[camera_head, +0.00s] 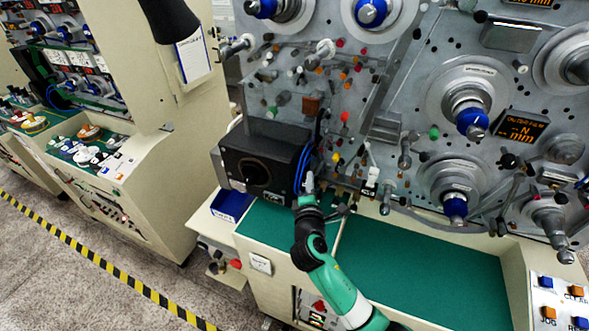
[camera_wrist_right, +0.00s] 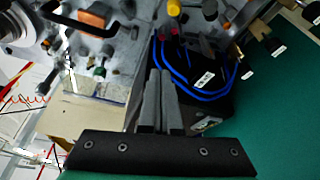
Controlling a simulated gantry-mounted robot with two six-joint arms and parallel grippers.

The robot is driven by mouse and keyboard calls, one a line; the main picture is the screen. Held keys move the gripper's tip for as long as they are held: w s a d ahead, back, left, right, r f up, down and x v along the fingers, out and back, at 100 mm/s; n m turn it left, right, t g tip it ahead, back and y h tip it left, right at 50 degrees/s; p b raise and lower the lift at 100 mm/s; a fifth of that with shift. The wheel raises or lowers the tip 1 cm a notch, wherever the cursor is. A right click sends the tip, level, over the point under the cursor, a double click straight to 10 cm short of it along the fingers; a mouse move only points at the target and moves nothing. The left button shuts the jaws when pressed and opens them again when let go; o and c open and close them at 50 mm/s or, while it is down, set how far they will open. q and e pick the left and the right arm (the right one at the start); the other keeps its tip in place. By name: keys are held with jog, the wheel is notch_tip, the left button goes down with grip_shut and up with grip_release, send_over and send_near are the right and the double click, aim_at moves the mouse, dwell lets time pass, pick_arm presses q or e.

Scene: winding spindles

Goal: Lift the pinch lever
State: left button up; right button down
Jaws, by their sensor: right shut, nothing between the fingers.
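My right gripper (camera_head: 309,178) reaches up from the bottom of the head view to the lower front of the winding machine, just right of a black box (camera_head: 258,160). Its two grey fingers (camera_wrist_right: 160,75) are closed together and empty in the right wrist view. They point toward the black box's side with its blue cables (camera_wrist_right: 192,75). I cannot tell for sure which part is the pinch lever. My left gripper is not in view.
The grey panel (camera_head: 385,105) carries many spindles, rollers and coloured knobs close around the gripper. A green work surface (camera_head: 430,270) lies clear below. A blue tray (camera_head: 231,205) sits at its left. A yellow and black floor stripe (camera_head: 100,262) runs at left.

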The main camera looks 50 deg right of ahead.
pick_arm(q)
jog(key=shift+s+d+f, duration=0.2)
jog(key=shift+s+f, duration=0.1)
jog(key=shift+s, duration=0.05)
pick_arm(e)
jog(key=shift+s+d+f, duration=0.4)
jog(key=shift+s+d, duration=0.15)
jog(key=shift+s, duration=0.2)
pick_arm(q)
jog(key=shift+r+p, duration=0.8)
jog(key=shift+p, duration=0.1)
pick_arm(e)
jog(key=w+d, duration=0.1)
jog(key=d, duration=0.8)
jog(key=shift+w+d+r, duration=0.15)
jog(key=shift+w, duration=0.1)
